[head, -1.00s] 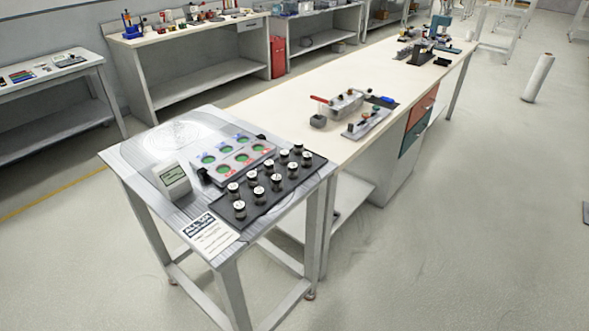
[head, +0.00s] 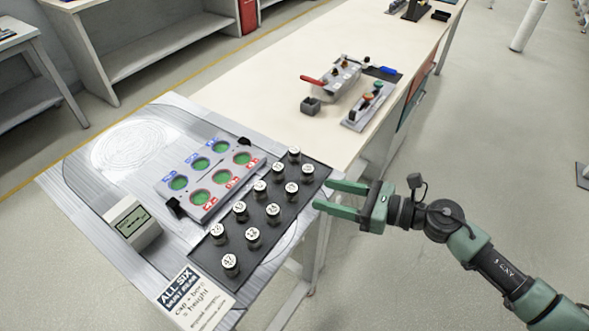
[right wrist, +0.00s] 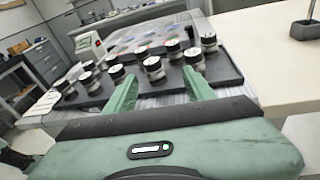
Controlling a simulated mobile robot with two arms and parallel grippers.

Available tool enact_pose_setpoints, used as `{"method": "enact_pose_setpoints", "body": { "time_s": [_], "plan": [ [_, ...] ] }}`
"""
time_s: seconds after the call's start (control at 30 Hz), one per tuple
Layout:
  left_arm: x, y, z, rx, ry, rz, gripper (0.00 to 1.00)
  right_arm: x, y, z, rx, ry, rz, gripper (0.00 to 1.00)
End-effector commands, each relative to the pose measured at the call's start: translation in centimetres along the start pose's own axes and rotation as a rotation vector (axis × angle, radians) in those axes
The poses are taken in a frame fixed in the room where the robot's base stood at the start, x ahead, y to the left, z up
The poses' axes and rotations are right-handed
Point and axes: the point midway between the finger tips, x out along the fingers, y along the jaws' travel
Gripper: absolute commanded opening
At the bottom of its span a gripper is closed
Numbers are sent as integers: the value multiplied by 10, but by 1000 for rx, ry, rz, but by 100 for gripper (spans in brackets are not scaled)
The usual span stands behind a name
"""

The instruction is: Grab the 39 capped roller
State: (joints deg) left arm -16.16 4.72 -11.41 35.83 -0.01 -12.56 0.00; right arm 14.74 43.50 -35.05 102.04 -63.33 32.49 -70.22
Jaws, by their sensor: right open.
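Several dark rollers with white numbered caps stand upright in two rows on a black tray (head: 204,262) on the small table. The nearest cap reads 47 (head: 230,261). Most other numbers are too small to read surely, so I cannot tell which roller is 39. My right gripper (head: 322,195) is open and empty, just right of the tray, its fingers pointing left towards the rollers. In the right wrist view its fingers (right wrist: 162,92) spread at the near edge of the tray, with rollers beyond them. My left gripper is not in view.
A grey plate with green round recesses (head: 211,176) lies left of the tray. A small display box (head: 132,222) and a printed card (head: 193,299) are on the same table. A long bench (head: 250,105) with a red-handled device (head: 334,82) adjoins behind. The floor at right is open.

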Motion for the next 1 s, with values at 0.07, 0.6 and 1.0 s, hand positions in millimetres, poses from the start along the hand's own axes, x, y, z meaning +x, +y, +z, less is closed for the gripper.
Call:
{"method": "enact_pose_setpoints", "body": {
  "time_s": [0.07,0.6,1.0],
  "plan": [
    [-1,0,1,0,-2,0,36,0,12,6,-89,20,36,54],
    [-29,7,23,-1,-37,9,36,65,14,7,-114,22,44,54],
    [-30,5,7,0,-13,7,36,77,14,3,-114,24,43,48]
  ]
}}
